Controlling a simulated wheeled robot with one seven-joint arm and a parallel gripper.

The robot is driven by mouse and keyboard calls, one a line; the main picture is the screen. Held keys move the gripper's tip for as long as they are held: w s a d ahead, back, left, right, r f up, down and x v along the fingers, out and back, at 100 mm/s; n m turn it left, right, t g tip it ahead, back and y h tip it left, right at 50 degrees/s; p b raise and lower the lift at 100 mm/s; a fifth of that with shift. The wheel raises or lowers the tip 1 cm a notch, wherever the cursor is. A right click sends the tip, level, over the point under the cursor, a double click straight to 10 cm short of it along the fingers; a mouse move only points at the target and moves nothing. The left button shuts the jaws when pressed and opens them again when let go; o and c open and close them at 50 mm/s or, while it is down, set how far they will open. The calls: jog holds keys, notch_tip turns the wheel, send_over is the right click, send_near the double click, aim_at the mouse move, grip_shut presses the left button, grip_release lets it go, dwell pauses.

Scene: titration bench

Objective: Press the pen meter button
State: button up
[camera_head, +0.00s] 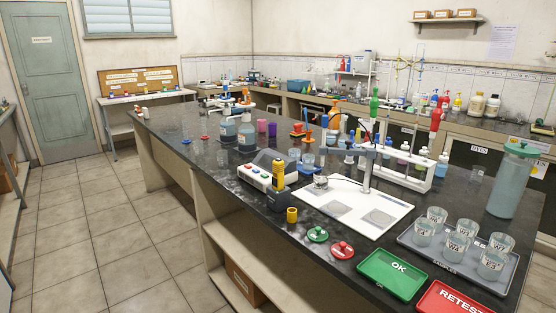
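A yellow and dark upright device, which looks like the pen meter (278,175), stands at the right end of a grey and white bench instrument (262,172) on the dark island bench. Its button is too small to make out. A short yellow cylinder (292,215) stands on the bench in front of it, near the edge. My gripper is not in this view.
Green (317,235) and red (342,249) round pieces lie near the bench's front edge. The tiled floor at left is clear.

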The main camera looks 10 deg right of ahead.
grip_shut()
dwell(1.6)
